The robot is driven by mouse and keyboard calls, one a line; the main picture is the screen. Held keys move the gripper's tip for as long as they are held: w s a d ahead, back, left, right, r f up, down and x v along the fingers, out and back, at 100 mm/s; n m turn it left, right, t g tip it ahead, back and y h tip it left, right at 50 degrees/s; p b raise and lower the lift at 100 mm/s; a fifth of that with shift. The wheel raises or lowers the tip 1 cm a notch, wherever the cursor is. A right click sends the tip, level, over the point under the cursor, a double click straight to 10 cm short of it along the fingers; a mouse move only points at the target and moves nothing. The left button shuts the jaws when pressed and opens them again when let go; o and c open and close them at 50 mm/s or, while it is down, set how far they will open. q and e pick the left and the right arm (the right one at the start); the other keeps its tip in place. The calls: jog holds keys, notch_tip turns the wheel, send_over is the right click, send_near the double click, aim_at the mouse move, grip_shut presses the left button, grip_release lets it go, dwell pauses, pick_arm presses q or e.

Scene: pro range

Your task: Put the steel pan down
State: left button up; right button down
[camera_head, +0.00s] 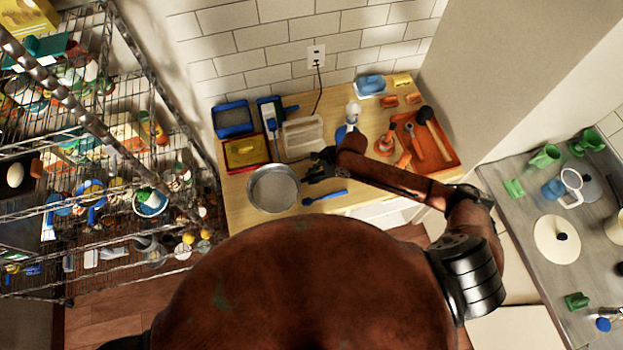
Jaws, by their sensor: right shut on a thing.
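The steel pan (273,188), round, grey and shallow, is at the front left of the wooden counter (356,203), its rim close to the front edge. My right gripper (314,170) is just right of the pan and shut; it appears to hold the pan's handle side, though the grip itself is dark and small. The pan looks roughly level. I cannot tell whether its base touches the counter or hangs slightly above it. My left gripper is out of view.
A red and yellow box (245,152), a blue tray (232,119) and a clear container (303,136) stand behind the pan. A blue utensil (324,197) lies to its right. An orange tray (441,162) holds utensils. A wire rack (120,200) stands left.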

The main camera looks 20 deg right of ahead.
jog(key=shift+w+a+f, duration=0.1)
jog(key=shift+w+f, duration=0.1)
jog(key=shift+w, duration=0.05)
jog(key=shift+w+a+f+p, duration=0.1)
jog(key=shift+f+p, duration=0.45)
jog(key=shift+f, duration=1.15)
jog(key=c, duration=1.9)
grip_release()
